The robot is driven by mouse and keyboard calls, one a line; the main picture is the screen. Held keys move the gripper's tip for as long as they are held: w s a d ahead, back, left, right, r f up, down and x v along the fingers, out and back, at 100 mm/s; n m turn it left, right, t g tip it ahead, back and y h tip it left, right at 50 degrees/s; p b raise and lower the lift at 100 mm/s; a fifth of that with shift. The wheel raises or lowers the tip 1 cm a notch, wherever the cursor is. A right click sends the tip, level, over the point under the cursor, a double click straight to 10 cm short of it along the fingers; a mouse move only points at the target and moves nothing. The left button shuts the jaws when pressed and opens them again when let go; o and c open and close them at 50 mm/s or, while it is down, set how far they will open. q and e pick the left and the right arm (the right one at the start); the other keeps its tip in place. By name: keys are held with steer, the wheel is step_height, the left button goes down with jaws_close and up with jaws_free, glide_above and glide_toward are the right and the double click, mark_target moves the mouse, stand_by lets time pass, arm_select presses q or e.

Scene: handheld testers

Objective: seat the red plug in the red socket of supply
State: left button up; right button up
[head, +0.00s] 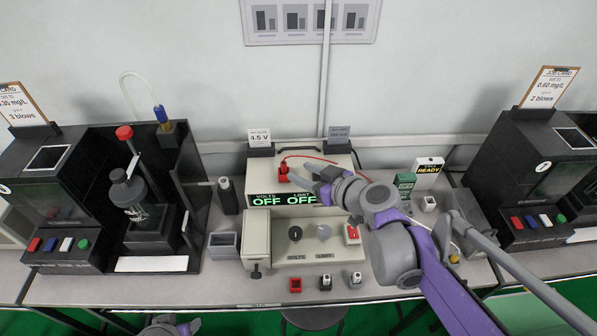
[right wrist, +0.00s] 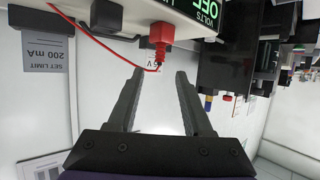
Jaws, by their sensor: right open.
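The red plug (head: 284,171) stands upright at the top of the beige power supply (head: 330,226), its thin red cable running right. In the right wrist view, which is upside down, the red plug (right wrist: 160,48) rises from a wider red block on the supply; I cannot tell how deep it sits. My right gripper (head: 303,178) is open and empty just right of the plug; its fingertips (right wrist: 160,73) lie on either side of the plug's line, short of it. My left gripper (head: 172,326) shows only partly at the bottom edge.
Black testers (head: 152,224) stand left and right of the supply. Small red (head: 295,285), black and grey blocks lie in front of it. A 4.5 V card (head: 260,136) and a limit card (right wrist: 45,75) stand behind it. My right arm covers the supply's right side.

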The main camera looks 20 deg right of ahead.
steer(key=s+d+f+m+g+h, duration=0.1)
steer(key=s+f+g+h, duration=0.1)
steer(key=s+f, duration=0.2)
steer(key=s+d+f+m+g+h, duration=0.1)
steer(key=s+f, duration=0.4)
steer(key=s, duration=0.6)
steer(key=s+d+f+m+g+h, duration=0.1)
steer(key=s+f+m+g+h, duration=0.1)
steer(key=s, duration=0.5)
step_height(320, 180, down, 3)
steer(key=shift+s+d+r+m+g+h, duration=0.15)
steer(key=shift+s+m+g+h, duration=0.35)
steer(key=shift+g, duration=0.5)
steer(key=shift+w, duration=0.1)
